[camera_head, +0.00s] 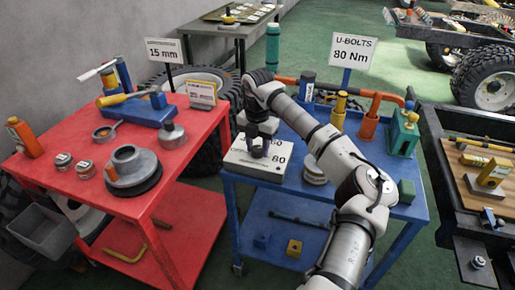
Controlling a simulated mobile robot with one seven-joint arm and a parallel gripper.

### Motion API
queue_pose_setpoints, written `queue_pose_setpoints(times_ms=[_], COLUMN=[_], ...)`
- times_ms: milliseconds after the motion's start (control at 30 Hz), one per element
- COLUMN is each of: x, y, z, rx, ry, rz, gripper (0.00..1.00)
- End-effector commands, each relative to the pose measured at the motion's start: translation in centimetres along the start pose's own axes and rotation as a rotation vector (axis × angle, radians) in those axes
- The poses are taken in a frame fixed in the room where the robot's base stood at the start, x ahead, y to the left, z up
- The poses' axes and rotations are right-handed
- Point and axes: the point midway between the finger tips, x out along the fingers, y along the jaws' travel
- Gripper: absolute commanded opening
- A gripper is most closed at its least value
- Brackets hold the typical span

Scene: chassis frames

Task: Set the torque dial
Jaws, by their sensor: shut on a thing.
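The torque dial (258,148) is a small dark knob on top of a pale box (238,163). The box stands at the left front of the blue cart (305,190) and has printed numbers on it, one reading 80. My gripper (258,138) points down from above and is shut on the dial. My wrist and the gripper's dark body hide part of the dial, so where its mark points is not clear. A sign (352,55) behind reads "U-BOLTS 80 Nm".
Pale round containers (314,168) stand right of the box under my arm. A red cart (90,195) with parts is at left.

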Motion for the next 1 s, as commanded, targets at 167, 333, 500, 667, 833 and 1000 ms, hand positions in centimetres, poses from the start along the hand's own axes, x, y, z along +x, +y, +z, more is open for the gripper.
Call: queue_pose_setpoints(times_ms=[167, 333, 500, 667, 833, 1000], x=[0.0, -0.02, -0.04, -0.07, -0.12, -0.16], y=[-0.06, -0.05, -0.04, -0.06, -0.04, -0.02], z=[0.11, 0.12, 0.11, 0.11, 0.12, 0.13], rx=[-0.167, -0.328, -0.489, -0.64, -0.802, -0.964], ry=[-0.004, -0.004, -0.004, -0.003, -0.004, -0.005], rz=[-0.001, 0.0, 0.0, -0.001, -0.001, 0.0], gripper=[0.14, 0.14, 0.14, 0.14, 0.14, 0.14])
